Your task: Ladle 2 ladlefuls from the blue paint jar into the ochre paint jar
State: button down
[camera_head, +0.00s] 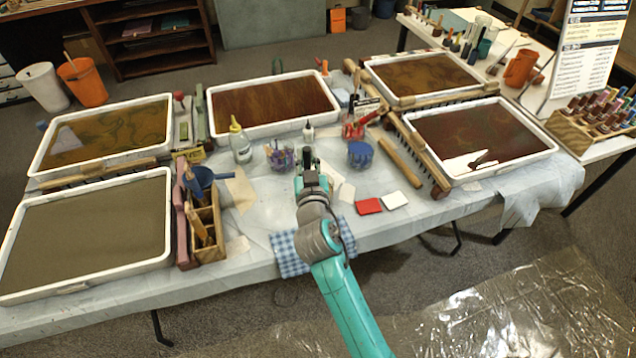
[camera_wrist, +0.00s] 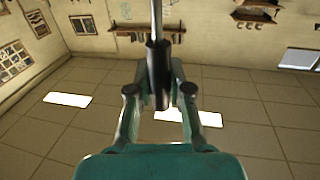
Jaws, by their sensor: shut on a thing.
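My gripper (camera_head: 310,162) is over the middle of the table in the head view. In the wrist view my gripper (camera_wrist: 158,92) is shut on the black handle of a ladle (camera_wrist: 157,60), with a thin metal rod running up out of the picture. The ladle's bowl is not in that view. A blue jar-like container (camera_head: 360,154) stands just right of my gripper, apart from it. I cannot make out an ochre jar; my gripper and arm hide part of the table there.
A purple-stained container (camera_head: 280,157) stands close left of my gripper, and a yellow-capped bottle (camera_head: 240,142) beyond it. A red container (camera_head: 353,131) is behind the blue one. A wooden caddy (camera_head: 208,238) and large trays (camera_head: 168,236) flank this area. Red (camera_head: 368,206) and white cards lie in front.

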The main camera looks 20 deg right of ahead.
aim_at(307, 147)
jog(key=shift+r, duration=2.05)
